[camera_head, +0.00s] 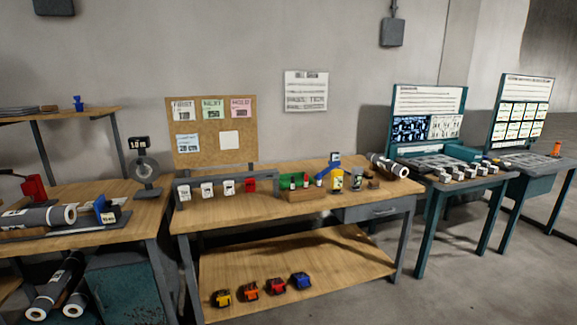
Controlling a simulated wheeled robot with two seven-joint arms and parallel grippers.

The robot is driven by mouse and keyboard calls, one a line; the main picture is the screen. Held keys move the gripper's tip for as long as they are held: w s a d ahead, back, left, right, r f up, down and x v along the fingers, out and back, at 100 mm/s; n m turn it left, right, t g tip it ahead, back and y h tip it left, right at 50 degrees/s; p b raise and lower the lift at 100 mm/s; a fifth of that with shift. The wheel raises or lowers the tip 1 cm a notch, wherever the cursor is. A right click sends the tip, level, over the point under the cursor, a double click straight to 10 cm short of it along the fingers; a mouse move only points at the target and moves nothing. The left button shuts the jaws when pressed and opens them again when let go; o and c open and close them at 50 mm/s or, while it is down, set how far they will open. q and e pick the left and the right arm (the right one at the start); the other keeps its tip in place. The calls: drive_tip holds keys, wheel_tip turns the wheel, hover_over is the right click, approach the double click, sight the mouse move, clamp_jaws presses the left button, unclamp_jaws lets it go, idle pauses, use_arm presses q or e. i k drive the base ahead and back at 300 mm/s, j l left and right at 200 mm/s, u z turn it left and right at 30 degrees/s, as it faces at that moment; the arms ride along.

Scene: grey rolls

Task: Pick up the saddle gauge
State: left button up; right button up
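I cannot tell for certain which item is the saddle gauge. A small blue and dark device (105,210) stands at the end of a grey roll (40,217) on the left table. A blue angled tool (327,172) lies near a yellow container (337,180) at the back of the middle bench. A small blue item (78,103) sits on the upper left shelf. Neither of my grippers is in view.
The middle bench (230,214) has a clear front strip. A wooden box (306,195) and another grey roll (388,166) stand on it. Several coloured small devices (249,291) sit on its lower shelf. Teal desks (470,183) stand right. Open floor (480,290) lies front right.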

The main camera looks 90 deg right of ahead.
sight(334, 161)
drive_tip(key=z, duration=3.1)
drive_tip(key=i+l, duration=0.3)
drive_tip(key=i+z, duration=0.05)
drive_tip(key=i, duration=0.05)
